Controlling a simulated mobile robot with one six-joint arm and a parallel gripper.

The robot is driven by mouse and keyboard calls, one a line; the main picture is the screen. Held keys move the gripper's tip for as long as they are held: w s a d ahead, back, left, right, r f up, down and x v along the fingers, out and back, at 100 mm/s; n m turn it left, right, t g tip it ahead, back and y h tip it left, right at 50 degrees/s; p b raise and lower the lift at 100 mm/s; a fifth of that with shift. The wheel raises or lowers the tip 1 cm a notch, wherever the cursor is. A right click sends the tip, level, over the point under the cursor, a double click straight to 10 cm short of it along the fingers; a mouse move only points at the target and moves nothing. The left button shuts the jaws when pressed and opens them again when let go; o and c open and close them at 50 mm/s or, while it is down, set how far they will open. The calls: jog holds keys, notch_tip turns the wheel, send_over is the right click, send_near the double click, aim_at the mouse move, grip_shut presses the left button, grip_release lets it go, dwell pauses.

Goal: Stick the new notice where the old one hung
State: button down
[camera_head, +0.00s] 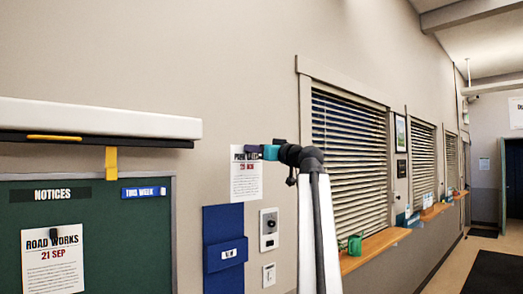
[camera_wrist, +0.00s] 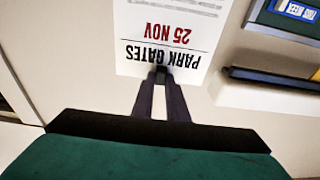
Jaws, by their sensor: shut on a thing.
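The new notice, a white sheet reading PARK GATES 25 NOV (camera_head: 246,182), is held upright in front of the beige wall, right of the board. My gripper (camera_head: 254,150) is shut on its top edge. In the wrist view the notice (camera_wrist: 172,22) appears upside down, with my dark fingertips (camera_wrist: 161,72) at its heading edge. I cannot tell whether the sheet touches the wall. The green board (camera_head: 105,225) bears a NOTICES label (camera_head: 62,194), a blue THIS WEEK label (camera_head: 144,192) and a ROAD WORKS 21 SEP sheet (camera_head: 53,262). Below THIS WEEK the visible board is bare.
A white housing (camera_head: 95,117) juts out above the board, with a yellow strip (camera_head: 110,163) hanging down. A blue wall pocket (camera_head: 224,250) and a wall panel (camera_head: 269,229) are below and beside the held sheet. Shuttered windows (camera_head: 348,160) with wooden ledges (camera_head: 375,248) run along the right.

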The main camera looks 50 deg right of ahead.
jog(key=shift+s+a+f, duration=0.1)
jog(key=shift+s+f, duration=0.05)
jog(key=shift+f, duration=0.4)
jog(key=shift+s+a+f, duration=0.1)
jog(key=shift+s+f, duration=0.05)
jog(key=shift+f, duration=0.4)
jog(key=a+f+n+g+y, duration=0.2)
jog(key=a+f+n+y, duration=0.2)
jog(key=a+f, duration=1.4)
jog(key=w+a+f+n+g+y, duration=0.1)
jog(key=a+f+n+g+y, duration=0.2)
jog(key=a+f, duration=1.4)
jog(key=w+a+f+n+g+y, duration=0.1)
jog(key=a+f+y, duration=0.9)
jog(key=f, duration=2.3)
jog(key=a+n+g, duration=0.2)
jog(key=a+n, duration=0.1)
jog(key=a, duration=0.5)
jog(key=shift+a+n, duration=0.3)
jog(key=shift+s+f, duration=0.1)
